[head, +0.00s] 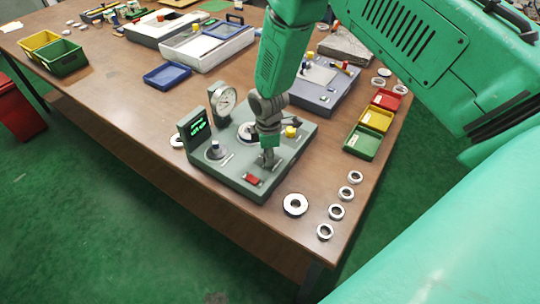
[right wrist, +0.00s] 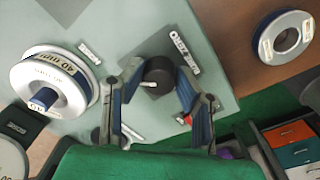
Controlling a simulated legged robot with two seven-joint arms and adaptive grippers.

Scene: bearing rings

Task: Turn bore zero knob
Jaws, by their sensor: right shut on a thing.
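The grey-green gauge station (head: 235,178) stands near the front of the table. My right gripper (head: 268,158) comes down onto its top from above. In the right wrist view the black bore zero knob (right wrist: 158,76) sits beside its "BORE ZERO" label (right wrist: 187,50). The fingers of my right gripper (right wrist: 160,92) are on both sides of the knob and shut on it. A white pointer mark shows on the knob's lower edge. In the head view the gripper hides the knob. My left gripper is not in view.
A dial gauge (head: 224,100) and a green-lit display (head: 196,125) stand on the station. A red button (head: 252,180) is near its front edge. Several bearing rings (head: 295,204) lie to the right. Red, yellow and green bins (head: 362,142) stand behind them.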

